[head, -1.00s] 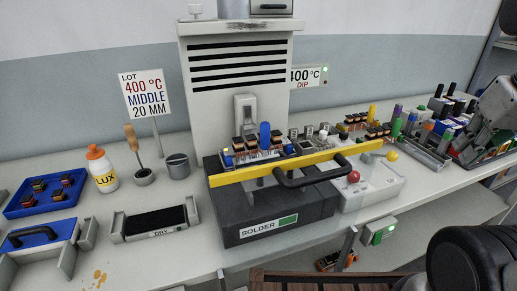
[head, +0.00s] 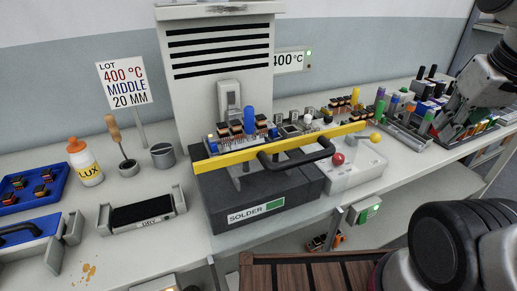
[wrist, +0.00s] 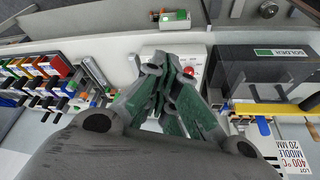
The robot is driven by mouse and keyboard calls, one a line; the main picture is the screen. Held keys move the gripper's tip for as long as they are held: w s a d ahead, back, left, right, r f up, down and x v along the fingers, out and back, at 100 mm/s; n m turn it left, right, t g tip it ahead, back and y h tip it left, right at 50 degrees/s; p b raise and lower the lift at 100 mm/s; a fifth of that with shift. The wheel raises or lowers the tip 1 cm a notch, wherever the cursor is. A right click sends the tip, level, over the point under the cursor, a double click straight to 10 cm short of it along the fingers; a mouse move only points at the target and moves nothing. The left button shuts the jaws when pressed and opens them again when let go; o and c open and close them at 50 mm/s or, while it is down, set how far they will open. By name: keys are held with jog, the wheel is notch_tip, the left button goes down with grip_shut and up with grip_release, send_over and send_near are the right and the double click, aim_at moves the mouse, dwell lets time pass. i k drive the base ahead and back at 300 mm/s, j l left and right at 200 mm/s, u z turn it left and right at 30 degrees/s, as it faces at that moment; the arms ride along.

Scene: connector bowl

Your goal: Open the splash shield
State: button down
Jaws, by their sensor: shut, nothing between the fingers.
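A yellow bar (head: 240,157) with a black handle (head: 290,157) runs across the front top of the dark solder unit (head: 262,198). It looks like the edge of the splash shield, but I cannot make out a clear panel. It also shows at the right in the wrist view (wrist: 272,109), with the handle beside it. My gripper (wrist: 168,68) is shut and empty in the wrist view. In the head view my gripper (head: 458,108) is at the upper right, over the right-hand bench, well apart from the handle.
A white box with a red knob (head: 338,158) stands right of the solder unit. Several connectors and coloured tools (head: 405,108) crowd the bench at the right. A dry tray (head: 142,211), a glue-like bottle (head: 86,162) and a blue tray (head: 32,186) stand left. A green-button box (head: 365,211) hangs below the edge.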

aim_at(261, 153)
jog(key=k+j+z, duration=0.15)
jog(key=k+z, duration=0.25)
jog(key=k, duration=0.7)
